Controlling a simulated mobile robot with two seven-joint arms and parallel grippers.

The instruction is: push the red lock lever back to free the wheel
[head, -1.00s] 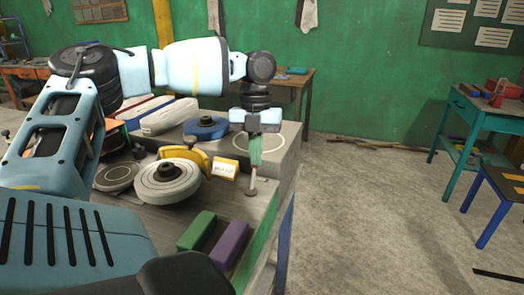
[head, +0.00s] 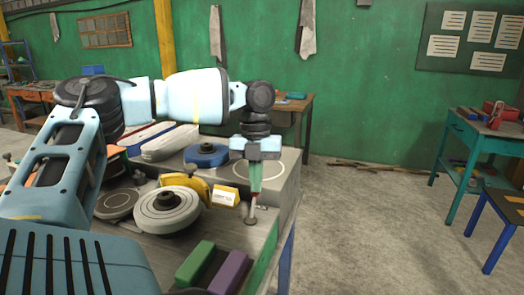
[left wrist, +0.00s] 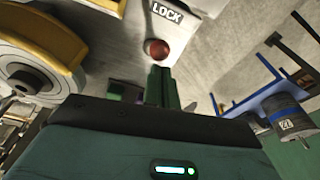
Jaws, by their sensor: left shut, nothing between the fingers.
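The red lock lever shows as a round red knob (left wrist: 157,49) in the left wrist view, just below a white LOCK label (left wrist: 166,12). My left gripper (left wrist: 160,68) is shut and empty, its green fingertips right by the knob; I cannot tell if they touch. In the head view my left gripper (head: 255,190) points down over the front right part of the bench, just above a short grey rod with a round foot (head: 250,221). The knob is not clear there. The grey wheel (head: 150,217) lies left of the gripper. My right gripper is not in view.
A yellow guard (head: 188,183) and a block with a white label (head: 225,196) stand between wheel and gripper. Green (head: 195,263) and purple (head: 229,273) blocks lie in front. A blue round part (head: 206,154) sits behind.

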